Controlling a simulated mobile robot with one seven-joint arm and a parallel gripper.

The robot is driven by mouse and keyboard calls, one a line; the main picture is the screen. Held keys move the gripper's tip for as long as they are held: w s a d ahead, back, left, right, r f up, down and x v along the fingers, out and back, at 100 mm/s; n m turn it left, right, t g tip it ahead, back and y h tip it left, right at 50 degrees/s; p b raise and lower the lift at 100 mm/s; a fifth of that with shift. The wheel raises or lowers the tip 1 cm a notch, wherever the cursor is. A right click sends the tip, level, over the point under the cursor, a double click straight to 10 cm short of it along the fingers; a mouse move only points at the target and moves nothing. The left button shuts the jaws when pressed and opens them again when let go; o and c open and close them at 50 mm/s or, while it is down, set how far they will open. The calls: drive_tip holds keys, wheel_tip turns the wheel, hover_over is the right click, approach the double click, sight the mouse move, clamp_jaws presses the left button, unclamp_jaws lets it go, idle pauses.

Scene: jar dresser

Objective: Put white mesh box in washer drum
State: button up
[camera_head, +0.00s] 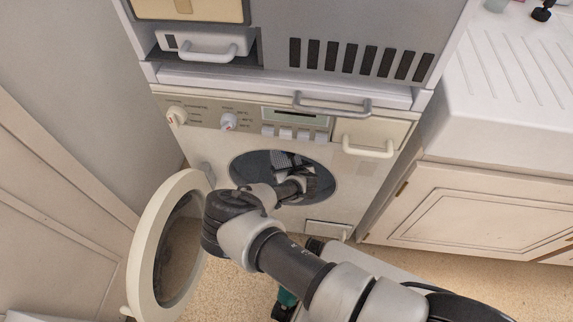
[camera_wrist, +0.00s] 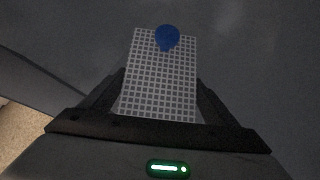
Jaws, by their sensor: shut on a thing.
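The white mesh box (camera_wrist: 157,95) is between the fingers of my gripper (camera_wrist: 160,108) in the wrist view, with a round blue spot at its far end. My gripper is shut on it. In the head view the washer drum (camera_head: 243,163) is the dark round opening in the washer front. My gripper (camera_head: 292,165) is at that opening, with its end inside it, and a small pale part of the box shows there. The washer door (camera_head: 143,240) stands open to the left. Whether the box touches the drum wall cannot be told.
The washer (camera_head: 355,190) stands under a grey appliance (camera_head: 350,25) with a handle. A white cabinet (camera_head: 470,215) with a ribbed top is on the right. A wall is close on the left. My arm crosses in front of the washer.

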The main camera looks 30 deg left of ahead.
drive_tip(key=shift+f, duration=0.1)
drive_tip(key=shift+f, duration=0.55)
drive_tip(key=o, duration=1.3)
drive_tip(key=shift+r, duration=0.1)
drive_tip(key=p+v, duration=0.1)
drive_tip(key=v, duration=0.2)
drive_tip(key=p+v, duration=0.1)
drive_tip(key=v, duration=0.3)
drive_tip(key=shift+w+a+r+p, duration=0.1)
drive_tip(key=shift+a+r+p, duration=0.05)
drive_tip(key=shift+r+p, duration=0.25)
drive_tip(key=shift+s+d+r, duration=0.25)
drive_tip(key=shift+s, duration=0.05)
